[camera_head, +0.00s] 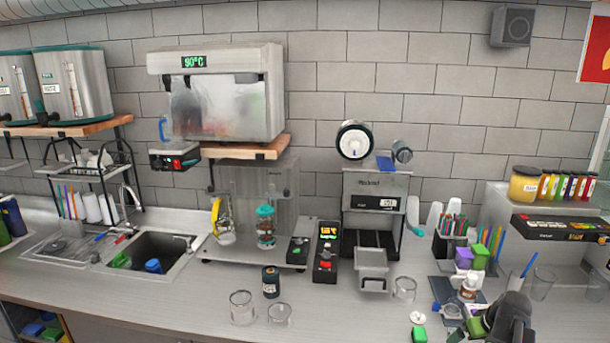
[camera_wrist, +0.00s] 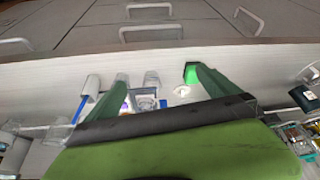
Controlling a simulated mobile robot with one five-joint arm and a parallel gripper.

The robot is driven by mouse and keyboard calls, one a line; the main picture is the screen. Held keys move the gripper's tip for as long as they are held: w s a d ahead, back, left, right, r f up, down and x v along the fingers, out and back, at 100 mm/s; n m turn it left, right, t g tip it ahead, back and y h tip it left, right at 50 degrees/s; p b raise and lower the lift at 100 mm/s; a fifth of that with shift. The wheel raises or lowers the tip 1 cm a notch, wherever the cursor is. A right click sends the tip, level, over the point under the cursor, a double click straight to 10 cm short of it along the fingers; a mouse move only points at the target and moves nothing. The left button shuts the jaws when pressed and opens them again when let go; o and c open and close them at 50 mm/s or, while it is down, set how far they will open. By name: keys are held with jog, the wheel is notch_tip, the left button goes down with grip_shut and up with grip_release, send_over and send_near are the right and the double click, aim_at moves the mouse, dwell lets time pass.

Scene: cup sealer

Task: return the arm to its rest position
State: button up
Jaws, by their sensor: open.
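In the head view my dark arm and gripper (camera_head: 478,325) are low at the right, over the front right of the counter. In the wrist view my gripper (camera_wrist: 160,75) has two green fingers spread wide apart, with nothing held between them. Clear cups, a small white round item (camera_wrist: 181,91) and a green block (camera_wrist: 190,72) show beyond and between the fingers. The grey machine (camera_head: 376,190) with a small display stands at the middle back, its tray (camera_head: 372,258) sticking out at the front.
Clear glasses (camera_head: 242,307) and a dark jar (camera_head: 271,281) stand at the counter front. Pens, small boxes and bottles crowd the right side near my arm. A sink (camera_head: 155,255) is at the left. Drawer fronts with handles (camera_wrist: 152,33) show in the wrist view.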

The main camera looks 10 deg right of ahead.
jog(key=w+a+f+n+y+b, duration=0.1)
jog(key=w+a+f+n+b, duration=0.1)
jog(key=w+a, duration=0.5)
jog(key=w+a+f+n+b, duration=0.2)
jog(key=w+a+f, duration=0.1)
jog(key=a, duration=0.9)
jog(key=w+a+f+n+y+b, duration=0.1)
jog(key=w+a+f+n+b, duration=0.2)
jog(key=a, duration=0.6)
jog(key=a+f+g+b, duration=0.3)
jog(key=a, duration=1.4)
jog(key=s+a+f+m+g+h, duration=0.1)
jog(key=s+a+m, duration=0.1)
jog(key=s+m, duration=0.3)
jog(key=shift+s+f+g, duration=0.25)
jog(key=shift+s+g, duration=0.15)
jog(key=shift+s, duration=0.35)
